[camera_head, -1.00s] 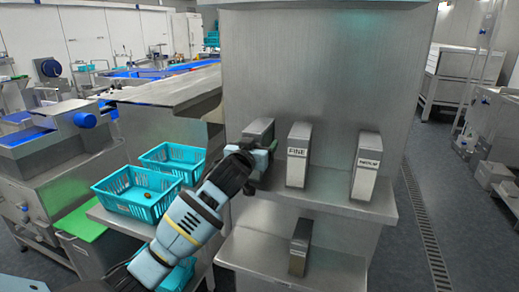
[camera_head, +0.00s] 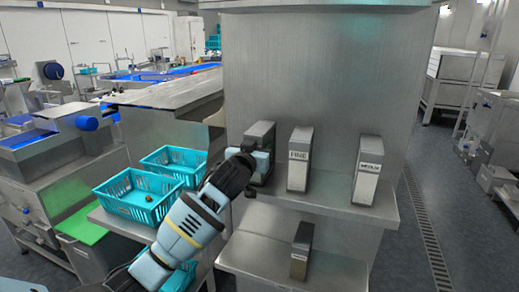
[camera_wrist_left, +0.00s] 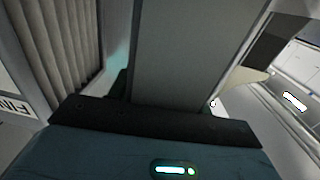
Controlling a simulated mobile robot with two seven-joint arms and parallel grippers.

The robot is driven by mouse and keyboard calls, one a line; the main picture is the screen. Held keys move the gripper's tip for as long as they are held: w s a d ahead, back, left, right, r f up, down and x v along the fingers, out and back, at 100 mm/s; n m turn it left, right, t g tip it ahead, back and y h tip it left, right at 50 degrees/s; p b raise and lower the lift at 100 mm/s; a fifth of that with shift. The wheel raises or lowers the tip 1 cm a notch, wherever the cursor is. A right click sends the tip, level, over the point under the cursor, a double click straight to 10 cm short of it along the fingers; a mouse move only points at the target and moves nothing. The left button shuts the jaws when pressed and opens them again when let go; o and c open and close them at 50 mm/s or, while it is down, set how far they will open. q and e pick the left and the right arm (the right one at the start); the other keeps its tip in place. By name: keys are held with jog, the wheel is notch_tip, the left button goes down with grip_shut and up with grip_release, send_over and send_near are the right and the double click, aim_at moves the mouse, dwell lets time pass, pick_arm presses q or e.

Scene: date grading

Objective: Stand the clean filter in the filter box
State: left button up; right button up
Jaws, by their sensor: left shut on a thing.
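A slim grey filter-like block (camera_head: 260,133) is upright at the left end of the upper shelf. My left gripper (camera_head: 260,163) is shut on it; the block also fills the middle of the left wrist view (camera_wrist_left: 190,50). Its lower part is hidden, so I cannot tell whether it touches the shelf. To its right stands a block labelled FINE (camera_head: 298,172); the left wrist view shows its pleated side (camera_wrist_left: 58,45). A third labelled block (camera_head: 366,182) stands further right. I cannot tell which thing is the filter box. My right gripper is not in view.
The steel upper shelf (camera_head: 335,203) has bare room between the FINE block and the third block. A darker block (camera_head: 301,250) stands on the lower shelf (camera_head: 245,252). Teal crates (camera_head: 125,205) stand at the left, near my left arm.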

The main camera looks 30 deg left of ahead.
aim_at(259, 135)
pick_arm(q)
jog(key=shift+r, duration=0.5)
notch_tip(259, 135, up, 2)
jog(key=shift+r, duration=0.15)
jog(key=s+d+r, duration=0.1)
jog(key=s+d, duration=0.7)
jog(key=s, duration=0.5)
jog(key=shift+s+d+r, duration=0.15)
jog(key=shift+s+d, duration=0.1)
jog(key=shift+d, duration=0.1)
